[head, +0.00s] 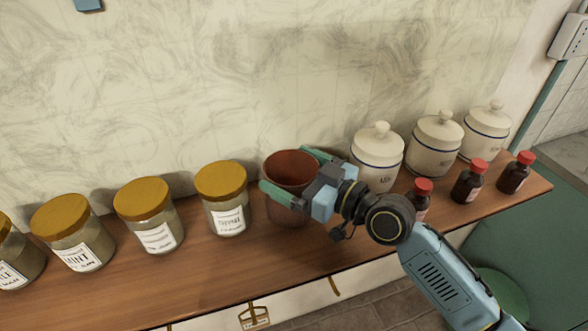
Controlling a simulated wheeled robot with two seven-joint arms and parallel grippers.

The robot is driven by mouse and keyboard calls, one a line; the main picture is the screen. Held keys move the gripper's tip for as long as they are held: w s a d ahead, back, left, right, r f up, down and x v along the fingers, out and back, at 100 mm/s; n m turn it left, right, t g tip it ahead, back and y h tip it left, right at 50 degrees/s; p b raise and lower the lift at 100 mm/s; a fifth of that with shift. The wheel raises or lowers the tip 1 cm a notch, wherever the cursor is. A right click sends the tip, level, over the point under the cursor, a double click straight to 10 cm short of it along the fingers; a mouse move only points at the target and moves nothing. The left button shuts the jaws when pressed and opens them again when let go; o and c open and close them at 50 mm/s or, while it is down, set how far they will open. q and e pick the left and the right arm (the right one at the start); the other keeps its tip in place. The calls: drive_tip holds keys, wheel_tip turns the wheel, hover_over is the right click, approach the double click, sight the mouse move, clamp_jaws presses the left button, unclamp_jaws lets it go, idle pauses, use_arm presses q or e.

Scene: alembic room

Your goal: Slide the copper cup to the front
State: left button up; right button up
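The copper cup (290,168), reddish brown and open at the top, stands upright on a wooden shelf between the glass jars and the white canisters. My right gripper (284,169) reaches in from the right at the height of the cup's rim. One green finger lies across the cup's front side and the other is at its back right, so the cup is between them. The fingers are far apart, about the cup's width. I cannot tell whether they press on it. The gripper hides part of the cup's right side. My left gripper is not in view.
The wooden shelf (205,279) has free room along its front edge. A yellow-lidded jar (223,200) stands close left of the cup, with several more beyond. White canisters (376,160) and red-capped bottles (470,183) stand to the right. A marble wall (220,90) is behind.

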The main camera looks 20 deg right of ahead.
drive_tip(key=c, duration=0.8)
drive_tip(key=shift+s+d+f+p, duration=0.1)
drive_tip(key=shift+s+p, duration=0.4)
drive_tip(key=shift+s, duration=1.6)
drive_tip(key=shift+s+d+p, duration=0.1)
drive_tip(key=shift+s+p, duration=0.35)
drive_tip(key=shift+s, duration=1.65)
drive_tip(key=shift+c, duration=0.2)
drive_tip(key=o, duration=0.9)
drive_tip(key=shift+c, duration=0.2)
drive_tip(key=b+v, duration=0.2)
drive_tip(key=v, duration=1.1)
drive_tip(key=shift+s+d, duration=0.1)
